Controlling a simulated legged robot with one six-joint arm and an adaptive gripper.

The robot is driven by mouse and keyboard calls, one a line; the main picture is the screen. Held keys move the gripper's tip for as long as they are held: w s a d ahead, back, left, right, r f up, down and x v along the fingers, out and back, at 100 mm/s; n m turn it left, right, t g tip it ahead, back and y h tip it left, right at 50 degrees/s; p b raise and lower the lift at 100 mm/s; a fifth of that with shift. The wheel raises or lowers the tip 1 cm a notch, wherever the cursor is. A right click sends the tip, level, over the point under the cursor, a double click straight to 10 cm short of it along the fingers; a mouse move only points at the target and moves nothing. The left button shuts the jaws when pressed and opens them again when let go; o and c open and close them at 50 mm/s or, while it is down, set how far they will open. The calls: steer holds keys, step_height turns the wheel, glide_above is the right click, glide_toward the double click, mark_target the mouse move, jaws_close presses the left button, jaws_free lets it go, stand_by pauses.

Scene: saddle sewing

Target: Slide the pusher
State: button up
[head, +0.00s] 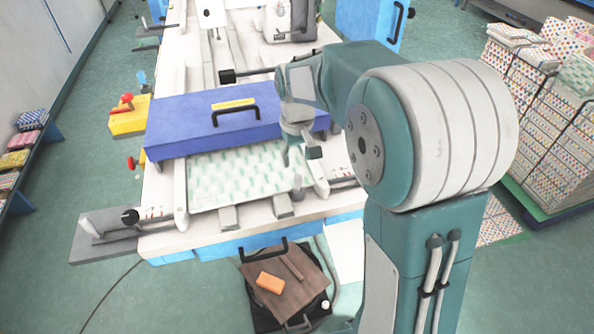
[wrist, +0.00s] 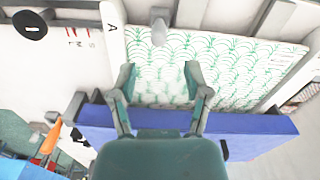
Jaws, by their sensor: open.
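A small grey upright peg (head: 297,186), which may be the pusher, stands at the front right part of the green-and-white patterned sheets (head: 235,172). In the wrist view the peg (wrist: 158,27) is beyond my fingertips, roughly in line with the gap between them. My gripper (head: 302,156) is open and empty above the sheets, behind the peg in the head view and apart from it. In the wrist view my gripper (wrist: 160,72) shows both fingers spread over the sheets (wrist: 228,62). My arm hides part of the right side.
A blue cover (head: 185,120) with a black handle (head: 236,116) lies behind the sheets, close to my gripper. Pale rails flank the sheets. A black-handled lever (head: 130,215) is at front left. A brown board with an orange block (head: 270,283) is below the front edge.

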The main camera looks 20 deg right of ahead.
steer(key=shift+r, duration=2.25)
steer(key=shift+r, duration=0.1)
steer(key=s+r+m+t, duration=0.1)
steer(key=s+r+t, duration=0.1)
steer(key=s, duration=0.9)
steer(key=s+r+t, duration=0.2)
steer(key=s+t, duration=0.1)
steer(key=s, duration=0.9)
steer(key=shift+m+t, duration=0.3)
steer(key=shift+m, duration=0.1)
